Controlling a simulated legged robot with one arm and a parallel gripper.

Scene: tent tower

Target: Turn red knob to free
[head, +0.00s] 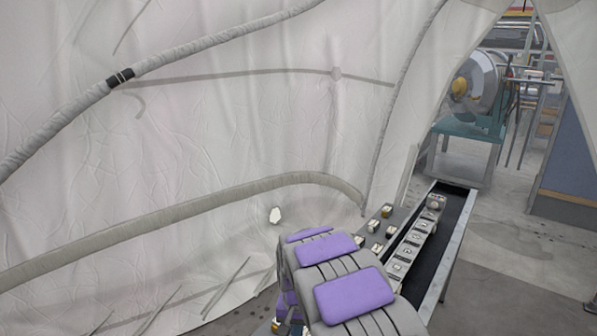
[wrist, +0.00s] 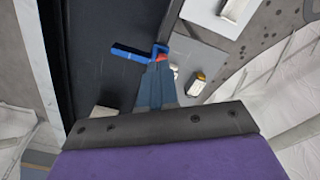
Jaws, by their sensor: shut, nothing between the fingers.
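My gripper (wrist: 159,68) shows in the wrist view as two blue-grey fingers, closed together and empty, tapering up from the dark wrist plate. A blue bar-shaped piece (wrist: 130,52) lies at the fingertips. A small red-orange patch (wrist: 162,59) sits at its right end, right by the tips. I cannot tell whether this patch is the red knob, or whether the tips touch it. In the head view, my purple-padded arm reaches toward a row of control boxes (head: 400,262) along a dark trough. No red knob can be made out there, and the fingers are hidden.
The black trough (head: 455,225) runs beside the boxes and also fills the left of the wrist view. A small yellow-and-white block (wrist: 197,83) stands right of the fingers. The tent wall (head: 180,130) rises close on the left. Open floor (head: 510,245) lies right of the trough.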

